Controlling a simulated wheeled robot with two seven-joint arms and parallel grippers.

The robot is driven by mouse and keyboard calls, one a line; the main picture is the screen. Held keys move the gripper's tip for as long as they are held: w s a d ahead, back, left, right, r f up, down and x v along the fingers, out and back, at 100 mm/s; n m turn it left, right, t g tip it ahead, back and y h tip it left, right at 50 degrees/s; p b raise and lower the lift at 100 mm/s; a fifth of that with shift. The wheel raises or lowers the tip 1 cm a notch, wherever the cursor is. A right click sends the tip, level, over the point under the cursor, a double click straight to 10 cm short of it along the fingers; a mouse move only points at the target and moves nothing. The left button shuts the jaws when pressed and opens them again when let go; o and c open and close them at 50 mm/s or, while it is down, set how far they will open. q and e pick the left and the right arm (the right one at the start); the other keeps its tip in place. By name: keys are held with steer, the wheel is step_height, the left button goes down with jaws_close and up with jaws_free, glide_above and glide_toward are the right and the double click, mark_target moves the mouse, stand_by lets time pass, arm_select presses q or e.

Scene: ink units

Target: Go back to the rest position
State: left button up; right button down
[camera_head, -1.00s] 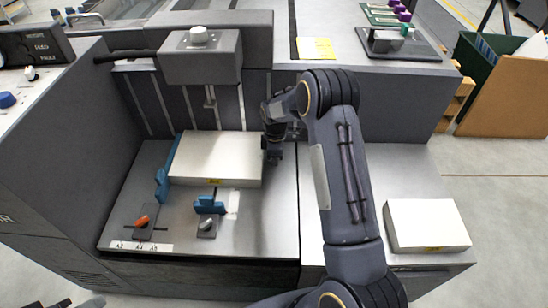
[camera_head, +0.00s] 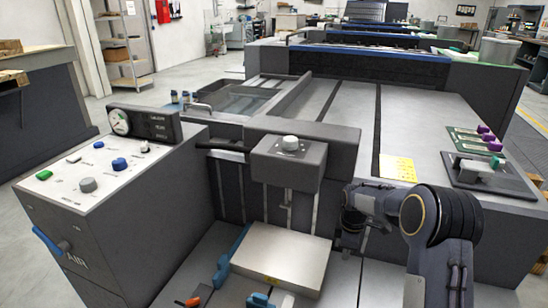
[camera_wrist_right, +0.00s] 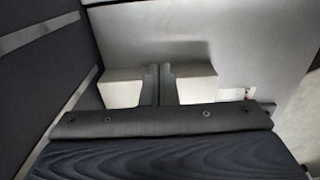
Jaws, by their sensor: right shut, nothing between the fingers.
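My right gripper (camera_head: 350,247) is in the head view, just past the right edge of a white paper stack (camera_head: 280,257). The stack lies flat in the machine's feeder bay, against a blue guide on its left. The gripper is small and partly hidden by my wrist. In the right wrist view its two fingers (camera_wrist_right: 158,84) are together with nothing between them. White block shapes (camera_wrist_right: 195,84) show on both sides of the fingers there. My left gripper is in no view now.
A grey head with a knob (camera_head: 289,144) overhangs the bay. A control console (camera_head: 110,165) with buttons and a gauge stands at the left. A yellow note (camera_head: 397,168) and a dark tray (camera_head: 487,172) lie on the machine top at the right.

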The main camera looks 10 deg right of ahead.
steer(key=s+a+r+m+t+y, duration=0.25)
steer(key=s+r+m, duration=0.45)
steer(key=s+r, duration=0.85)
steer(key=s+a+m+t, duration=0.1)
steer(key=s+a+m, duration=0.15)
steer(key=s, duration=0.35)
steer(key=s+a+m+t+y, duration=0.1)
steer(key=s+a+m, duration=0.15)
steer(key=s, duration=0.25)
steer(key=s+a+m+t, duration=0.1)
steer(key=s+a+m, duration=0.15)
steer(key=s, duration=0.35)
step_height(320, 180, up, 20)
steer(key=p, duration=1.9)
steer(key=shift+a+p, duration=0.2)
steer(key=shift+p, duration=0.1)
steer(key=shift+f+n, duration=0.15)
steer(key=shift+n, duration=0.1)
steer(key=c, duration=2.1)
jaws_free()
